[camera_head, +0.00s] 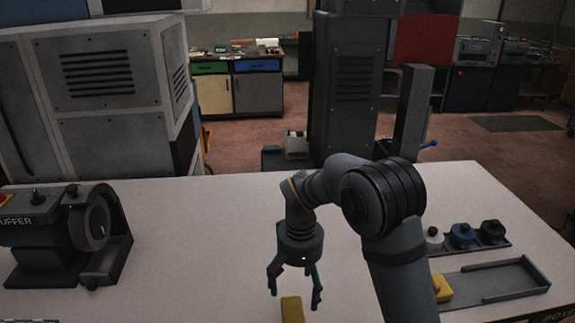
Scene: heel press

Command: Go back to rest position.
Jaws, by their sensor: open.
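My gripper (295,290) hangs from my grey arm over the middle of the white table (190,215), fingers pointing down and spread apart. Nothing is between the fingers. A yellow block (292,309) lies on the table just below the gripper, partly cut off by the bottom edge of the picture. I cannot tell the exact height gap between the fingertips and the block.
A buffer machine (65,235) stands at the left. At the right are a rack with white, blue and black knobbed pieces (463,235), a grey tray (500,280) and another yellow piece (441,288), partly behind my arm. The table between is mostly clear.

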